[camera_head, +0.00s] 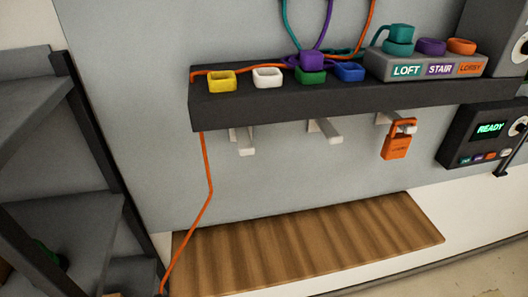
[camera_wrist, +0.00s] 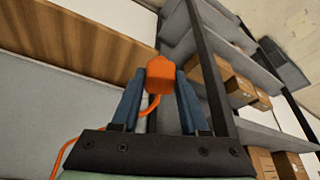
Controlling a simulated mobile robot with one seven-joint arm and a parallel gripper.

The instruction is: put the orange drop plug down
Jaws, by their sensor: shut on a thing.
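The orange drop plug (camera_wrist: 160,74) is between the blue fingers of my gripper (camera_wrist: 159,84) in the wrist view, and the gripper is shut on it. An orange cord trails from the plug toward the lower left of that view. In the head view, the orange cord (camera_head: 210,178) hangs from the left end of the dark shelf (camera_head: 330,98) to the bottom edge. The plug itself is not clearly seen there. The plug is held off any surface, as far as the wrist view shows.
Yellow (camera_head: 221,82), white (camera_head: 267,77), green (camera_head: 311,77) and blue (camera_head: 349,72) sockets line the shelf; a purple plug (camera_head: 312,60) sits on the green one. The wooden ledge (camera_head: 310,245) below is clear. A grey rack (camera_head: 65,215) stands left.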

